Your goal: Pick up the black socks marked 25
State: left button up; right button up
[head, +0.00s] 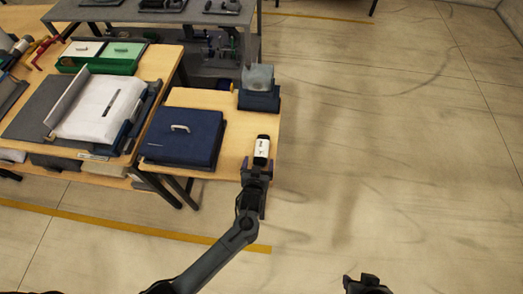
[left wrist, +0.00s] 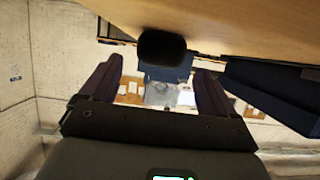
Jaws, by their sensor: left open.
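A small black item with a white label, seemingly the socks (head: 262,149), lies near the right edge of the small wooden table. The number on its label is too small to read. My left gripper (head: 257,170) is open at the near side of the socks. In the left wrist view the dark rounded end of the socks (left wrist: 162,47) shows centrally, at the gap between the open fingertips (left wrist: 160,68); I cannot tell whether they touch it. My right gripper (head: 366,284) shows only in part at the bottom edge, over the floor; its jaw state is unclear.
A dark blue case (head: 183,138) with a light handle lies left of the socks on the small table (head: 228,118). A blue box with a grey item (head: 258,88) stands at the back right corner. A larger table with a white garment (head: 98,106) is to the left. The floor right is clear.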

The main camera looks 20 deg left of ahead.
aim_at(261, 156)
pick_arm(q)
jog(key=shift+f+b+x, duration=0.2)
jog(key=shift+b+x, duration=0.45)
jog(key=shift+x, duration=2.1)
jog(key=shift+s+d, duration=0.1)
jog(key=c, duration=1.1)
jog(key=shift+o, duration=0.2)
